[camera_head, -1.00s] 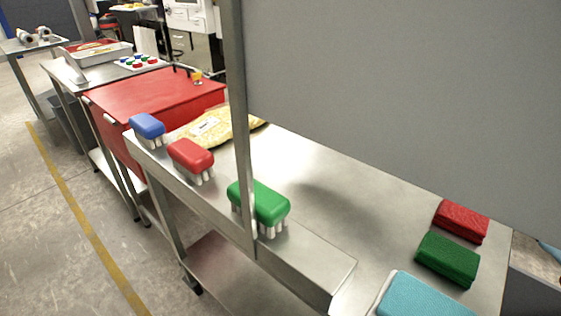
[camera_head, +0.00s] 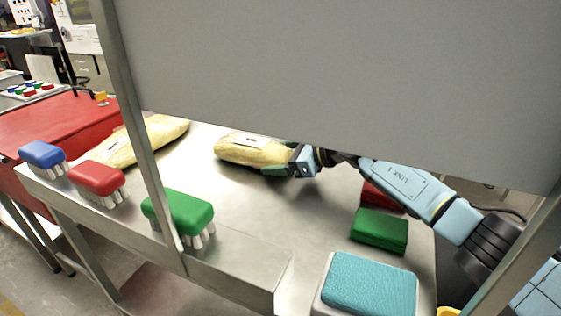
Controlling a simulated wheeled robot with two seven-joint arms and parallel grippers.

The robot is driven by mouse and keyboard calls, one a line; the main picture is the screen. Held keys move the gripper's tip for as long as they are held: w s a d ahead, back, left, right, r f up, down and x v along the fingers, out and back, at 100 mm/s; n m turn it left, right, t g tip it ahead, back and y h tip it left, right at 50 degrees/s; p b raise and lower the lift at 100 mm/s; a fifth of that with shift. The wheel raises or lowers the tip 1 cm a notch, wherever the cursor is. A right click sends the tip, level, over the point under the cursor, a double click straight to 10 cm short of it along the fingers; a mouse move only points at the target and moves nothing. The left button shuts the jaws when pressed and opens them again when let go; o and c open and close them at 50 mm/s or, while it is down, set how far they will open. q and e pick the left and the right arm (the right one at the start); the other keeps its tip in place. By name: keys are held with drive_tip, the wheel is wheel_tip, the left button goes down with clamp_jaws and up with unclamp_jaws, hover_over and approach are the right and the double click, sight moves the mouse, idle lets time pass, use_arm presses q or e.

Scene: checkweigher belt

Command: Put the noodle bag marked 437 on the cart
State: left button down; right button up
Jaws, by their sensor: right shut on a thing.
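A yellowish noodle bag (camera_head: 240,153) with a white label is at the middle of the steel top, below the grey panel's lower edge. The label's number is too small to read. My right gripper (camera_head: 293,161) comes in from the right and is shut on the right end of this bag. I cannot tell whether the bag touches the steel top. A second noodle bag (camera_head: 150,142) with a white label lies further left, partly behind the upright post. I cannot single out the cart with certainty. My left gripper is not in view.
A large grey panel (camera_head: 350,75) and its post (camera_head: 140,135) block much of the view. Blue (camera_head: 43,155), red (camera_head: 97,178) and green (camera_head: 180,212) brushes stand along the front ledge. Green (camera_head: 380,230) and teal (camera_head: 370,285) pads lie right. The middle steel top (camera_head: 270,210) is bare.

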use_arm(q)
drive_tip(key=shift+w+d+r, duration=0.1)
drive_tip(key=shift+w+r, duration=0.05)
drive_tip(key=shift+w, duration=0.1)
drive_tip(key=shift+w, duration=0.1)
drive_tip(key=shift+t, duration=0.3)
use_arm(e)
drive_tip(key=o, duration=1.3)
drive_tip(key=shift+f, duration=0.15)
drive_tip(key=shift+o, duration=0.2)
drive_tip(key=p+v, duration=0.1)
drive_tip(key=v, duration=0.2)
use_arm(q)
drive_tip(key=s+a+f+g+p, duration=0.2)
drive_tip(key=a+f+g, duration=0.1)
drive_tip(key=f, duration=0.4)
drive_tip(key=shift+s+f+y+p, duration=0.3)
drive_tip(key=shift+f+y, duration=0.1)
use_arm(e)
drive_tip(key=v, duration=0.9)
drive_tip(key=shift+s, duration=0.1)
